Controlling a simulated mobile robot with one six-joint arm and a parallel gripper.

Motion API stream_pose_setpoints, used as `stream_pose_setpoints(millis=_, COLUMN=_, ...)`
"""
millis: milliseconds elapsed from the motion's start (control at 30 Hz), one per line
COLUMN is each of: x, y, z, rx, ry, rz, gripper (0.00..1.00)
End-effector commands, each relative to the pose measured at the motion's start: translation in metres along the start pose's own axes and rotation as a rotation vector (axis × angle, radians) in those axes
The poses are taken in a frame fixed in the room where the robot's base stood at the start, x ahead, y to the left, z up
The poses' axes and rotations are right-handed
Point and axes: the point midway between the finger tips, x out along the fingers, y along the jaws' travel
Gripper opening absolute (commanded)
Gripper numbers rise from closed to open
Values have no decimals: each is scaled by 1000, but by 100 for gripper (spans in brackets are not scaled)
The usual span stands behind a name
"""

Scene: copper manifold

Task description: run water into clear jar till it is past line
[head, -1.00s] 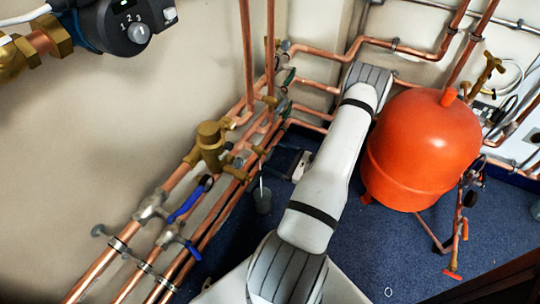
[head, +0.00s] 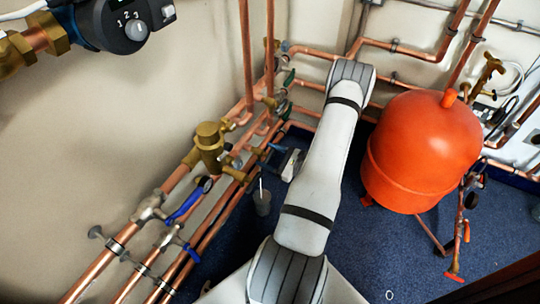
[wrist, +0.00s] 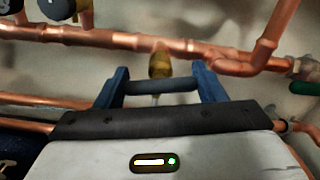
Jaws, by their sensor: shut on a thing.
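My gripper (wrist: 160,72) has two blue fingers and is shut on a dark grey bar (wrist: 160,86) that spans between them. A small brass fitting (wrist: 160,64) under a copper pipe shows just beyond the bar; I cannot tell if they are one piece. In the head view my gripper (head: 277,149) is beside the low wall pipes, largely hidden by its own body. No water line or running water can be made out.
Copper pipes (head: 120,245) run along the left wall, with a blue lever valve (head: 185,205). A grey cup (head: 262,203) with a pale stick stands near them. A large orange tank (head: 420,155) stands right of my arm. Blue carpet (head: 365,255) is clear in front.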

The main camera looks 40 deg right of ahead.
Motion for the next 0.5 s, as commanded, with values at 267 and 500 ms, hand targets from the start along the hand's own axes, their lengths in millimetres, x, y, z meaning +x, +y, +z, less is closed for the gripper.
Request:
stream_pose_setpoints(millis=267, x=0, y=0, z=1, rx=21, ry=0, rz=-1, gripper=41)
stream_pose_setpoints(millis=500, x=-1, y=-1, z=2, rx=212, ry=1, rz=-1, gripper=41)
